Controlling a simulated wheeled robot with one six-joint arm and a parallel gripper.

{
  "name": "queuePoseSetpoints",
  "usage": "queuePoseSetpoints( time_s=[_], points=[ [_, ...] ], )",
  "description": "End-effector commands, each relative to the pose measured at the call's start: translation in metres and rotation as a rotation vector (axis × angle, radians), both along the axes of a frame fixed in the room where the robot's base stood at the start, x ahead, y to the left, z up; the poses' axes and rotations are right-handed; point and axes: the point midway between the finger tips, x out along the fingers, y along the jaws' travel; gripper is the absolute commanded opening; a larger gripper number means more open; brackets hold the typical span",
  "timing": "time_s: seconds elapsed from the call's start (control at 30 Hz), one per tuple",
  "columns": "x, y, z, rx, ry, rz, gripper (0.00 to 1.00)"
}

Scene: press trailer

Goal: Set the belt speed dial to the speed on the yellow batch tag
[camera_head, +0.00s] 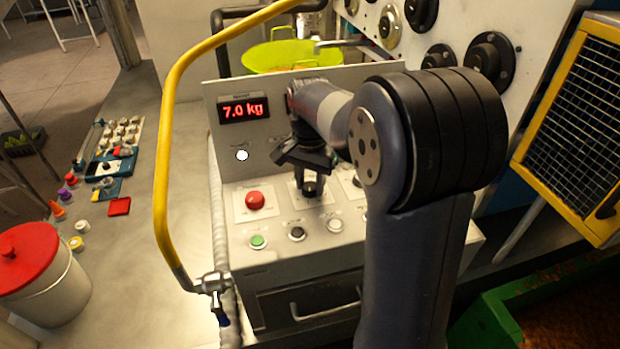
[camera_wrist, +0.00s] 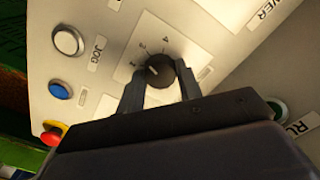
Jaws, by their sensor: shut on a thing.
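The black belt speed dial (camera_wrist: 159,66) sits on a pale plate with printed numbers, of which 2, 3 and 4 can be made out in the wrist view. A light pointer line shows on the knob, but its exact setting is hard to read. My gripper (camera_wrist: 160,84) is shut on the dial, one finger on each side. In the head view my gripper (camera_head: 311,186) reaches down to the dial's white plate (camera_head: 297,198) on the sloping panel and hides most of it. I cannot make out a yellow batch tag in either view.
A red mushroom button (camera_head: 255,201) is left of the dial. Green (camera_head: 258,242) and black (camera_head: 297,233) buttons are in front. A red display (camera_head: 245,111) reads 7.0 kg. A yellow pipe (camera_head: 165,150) arches along the panel's left side. A lime bowl (camera_head: 290,55) is behind.

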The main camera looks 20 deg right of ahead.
Motion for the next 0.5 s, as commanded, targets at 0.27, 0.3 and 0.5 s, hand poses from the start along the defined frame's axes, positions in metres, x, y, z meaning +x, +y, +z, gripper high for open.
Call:
queuePoseSetpoints(
  time_s=[0.27, 0.3, 0.5],
  points=[
    [0.0006, -0.0002, 0.001, -0.001, -0.004, -0.059, 0.11],
    [0.0007, -0.0002, 0.001, -0.001, -0.004, -0.062, 0.11],
    [0.0008, -0.0002, 0.0009, -0.001, -0.004, -0.065, 0.11]
  ],
)
